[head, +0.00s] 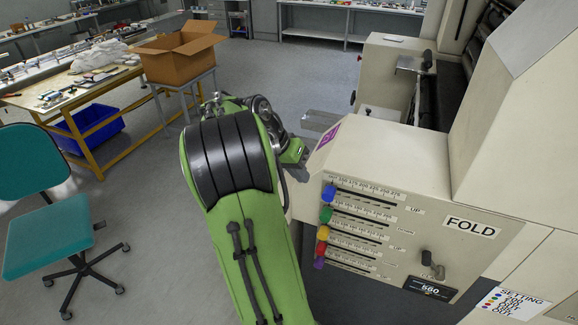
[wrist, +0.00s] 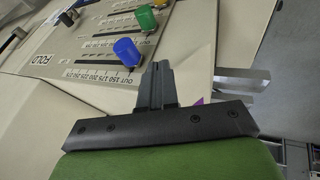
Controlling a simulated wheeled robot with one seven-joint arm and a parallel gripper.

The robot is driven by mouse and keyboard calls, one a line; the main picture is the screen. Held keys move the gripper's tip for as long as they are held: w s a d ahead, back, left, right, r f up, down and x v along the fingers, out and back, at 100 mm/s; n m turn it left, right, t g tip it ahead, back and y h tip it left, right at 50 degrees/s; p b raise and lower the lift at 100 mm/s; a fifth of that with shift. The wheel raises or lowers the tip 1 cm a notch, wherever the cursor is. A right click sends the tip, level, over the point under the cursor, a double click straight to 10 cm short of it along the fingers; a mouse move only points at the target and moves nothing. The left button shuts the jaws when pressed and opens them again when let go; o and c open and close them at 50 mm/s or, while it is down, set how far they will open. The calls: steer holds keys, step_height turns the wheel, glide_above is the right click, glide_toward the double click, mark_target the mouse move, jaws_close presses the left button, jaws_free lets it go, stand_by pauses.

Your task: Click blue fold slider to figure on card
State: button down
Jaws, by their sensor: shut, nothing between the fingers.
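The blue fold slider (head: 328,194) is a round knob at the left end of the top slot on the fold panel (head: 400,262) in the head view. In the wrist view the blue slider (wrist: 127,51) is beside its printed scale, close to the OUT end. My gripper (wrist: 158,68) is shut and empty, with its tips just right of the blue knob; a small gap seems to show between them. In the head view my arm hides most of the gripper. The setting card (head: 512,304) is at the lower right, its figures too small to read.
Green (head: 326,215), yellow (head: 323,233), red (head: 321,248) and purple (head: 319,263) sliders sit below the blue one. A lever (head: 432,266) and a display reading about 580 (head: 431,288) are at the panel's right. A teal chair (head: 50,235) stands at left.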

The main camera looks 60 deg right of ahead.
steer(key=s, duration=0.1)
steer(key=s+f, duration=0.1)
steer(key=s, duration=0.2)
steer(key=shift+d+f, duration=0.2)
steer(key=shift+f, duration=0.15)
steer(key=b, duration=0.2)
glide_toward(351, 193)
steer(key=s+f, duration=0.4)
steer(key=f, duration=0.1)
steer(key=shift+s, duration=0.15)
